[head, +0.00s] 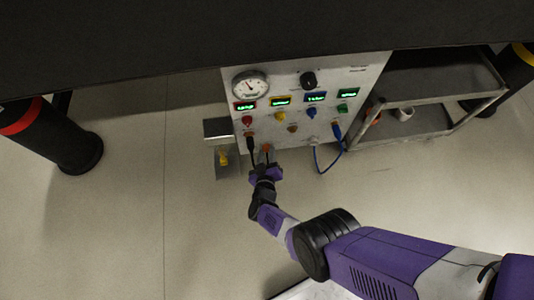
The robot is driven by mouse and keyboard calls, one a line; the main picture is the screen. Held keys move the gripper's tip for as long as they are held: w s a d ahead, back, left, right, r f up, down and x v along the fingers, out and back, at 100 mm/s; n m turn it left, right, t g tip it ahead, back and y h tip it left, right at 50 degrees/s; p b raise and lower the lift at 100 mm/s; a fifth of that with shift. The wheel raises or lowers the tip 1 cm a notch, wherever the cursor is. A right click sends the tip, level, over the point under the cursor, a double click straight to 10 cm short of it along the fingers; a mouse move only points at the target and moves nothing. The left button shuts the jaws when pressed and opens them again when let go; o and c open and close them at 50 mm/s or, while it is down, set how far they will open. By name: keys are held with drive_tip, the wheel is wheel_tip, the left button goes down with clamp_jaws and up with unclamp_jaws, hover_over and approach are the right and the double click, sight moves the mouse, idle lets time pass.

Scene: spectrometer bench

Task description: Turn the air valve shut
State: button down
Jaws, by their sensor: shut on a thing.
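The head view shows a pale instrument panel (345,82) with a round gauge (250,85), small green-lit displays and coloured knobs. No part is clearly labelled as the air valve. A small yellow fitting (223,158) sits on a grey metal bracket (218,130) left of the panel. My gripper (264,170) is at the panel's lower left edge, right of the yellow fitting and apart from it. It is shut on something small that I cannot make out. A black cable (252,152) and an orange fitting (267,148) are right by its fingers.
A black knob (308,80) is at the panel's upper middle. A blue cable (317,160) loops below the panel's right side. A grey shelf cart (430,90) stands at the right. A black post (60,140) with a red band stands at the left. The floor between is clear.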

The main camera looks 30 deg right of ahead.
drive_tip(key=shift+w+n+h+b, duration=0.1)
drive_tip(key=shift+n+h+b, duration=0.35)
drive_tip(key=shift+n, duration=0.15)
idle(0.5)
drive_tip(key=c, duration=1)
unclamp_jaws()
drive_tip(key=shift+c, duration=0.2)
drive_tip(key=p+v, duration=0.4)
drive_tip(key=v, duration=0.4)
